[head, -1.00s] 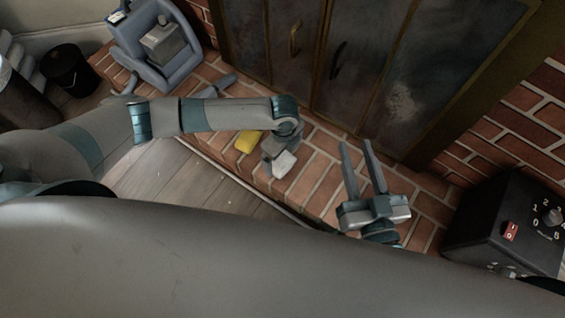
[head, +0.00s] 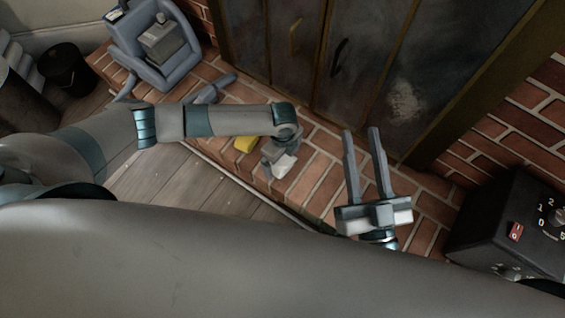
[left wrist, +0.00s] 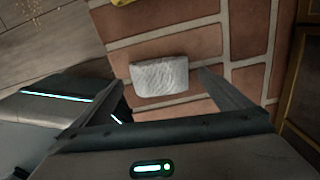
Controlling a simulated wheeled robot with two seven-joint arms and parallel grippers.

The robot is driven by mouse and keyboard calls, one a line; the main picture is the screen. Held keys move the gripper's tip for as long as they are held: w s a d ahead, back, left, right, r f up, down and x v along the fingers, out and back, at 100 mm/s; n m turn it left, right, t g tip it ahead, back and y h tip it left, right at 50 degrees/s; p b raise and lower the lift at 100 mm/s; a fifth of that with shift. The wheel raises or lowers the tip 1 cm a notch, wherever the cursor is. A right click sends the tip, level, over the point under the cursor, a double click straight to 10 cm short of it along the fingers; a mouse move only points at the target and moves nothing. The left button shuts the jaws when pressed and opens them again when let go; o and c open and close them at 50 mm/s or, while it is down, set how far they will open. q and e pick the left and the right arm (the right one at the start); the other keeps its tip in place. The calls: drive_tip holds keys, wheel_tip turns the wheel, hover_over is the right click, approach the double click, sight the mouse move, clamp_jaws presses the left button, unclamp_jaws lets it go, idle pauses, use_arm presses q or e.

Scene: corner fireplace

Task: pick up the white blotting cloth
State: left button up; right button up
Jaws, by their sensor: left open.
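The white blotting cloth (head: 284,166) is a small pale block-like pad lying on the brick hearth. In the left wrist view the cloth (left wrist: 160,76) shows a rough, textured top. My left gripper (left wrist: 160,82) is open, with one finger on either side of the cloth's near part; whether they touch it I cannot tell. In the head view my left gripper (head: 272,155) points down at the cloth, and the wrist hides part of it. My right gripper (head: 362,131) is open and empty above the hearth, to the right of the cloth.
A yellow item (head: 246,144) lies just left of the cloth. A grey-blue object (head: 210,92) and a blue caddy (head: 158,50) are farther left on the hearth. Dark fireplace doors (head: 335,60) stand behind. A black box with dials (head: 510,225) is at right.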

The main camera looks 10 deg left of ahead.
use_arm(q)
drive_tip(key=shift+f, duration=0.3)
use_arm(e)
drive_tip(key=shift+s+r+t, duration=0.15)
drive_tip(key=shift+r+t, duration=0.15)
drive_tip(key=shift+r, duration=0.1)
use_arm(q)
drive_tip(key=c, duration=1.1)
drive_tip(key=shift+r, duration=0.2)
use_arm(e)
drive_tip(key=shift+f, duration=0.15)
